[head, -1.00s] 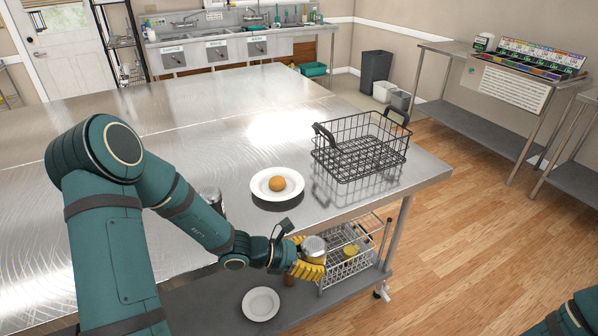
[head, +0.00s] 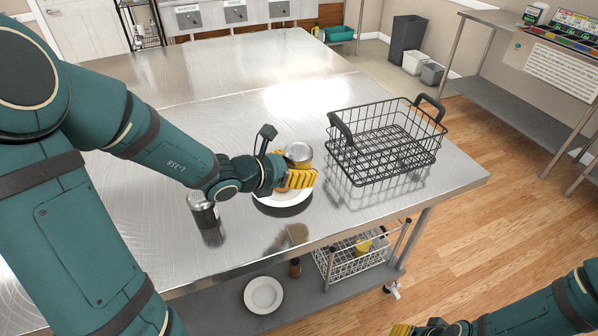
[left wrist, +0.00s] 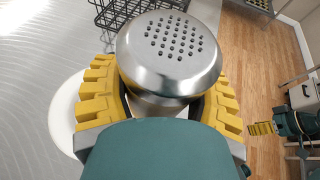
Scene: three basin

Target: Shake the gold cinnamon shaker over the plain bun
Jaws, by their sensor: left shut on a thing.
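My left gripper (head: 299,176) is shut on a shaker (head: 298,152) with a silver perforated lid. The lid faces up, and the shaker looks roughly upright. The lid fills the middle of the left wrist view (left wrist: 168,60); the body is mostly hidden between the yellow fingers, so its colour is unclear. The gripper is raised over the white plate (head: 280,207) on the steel table. The plate's edge also shows in the left wrist view (left wrist: 62,112). The bun is hidden behind the gripper. My right gripper (head: 412,330) is low at the bottom edge, mostly cut off.
A second, dark shaker (head: 203,210) stands on the table left of the plate. A black wire basket (head: 385,150) stands to the right. The lower shelf holds a white plate (head: 263,294), a brown bottle (head: 295,267) and a wire rack (head: 345,262). The table's far side is clear.

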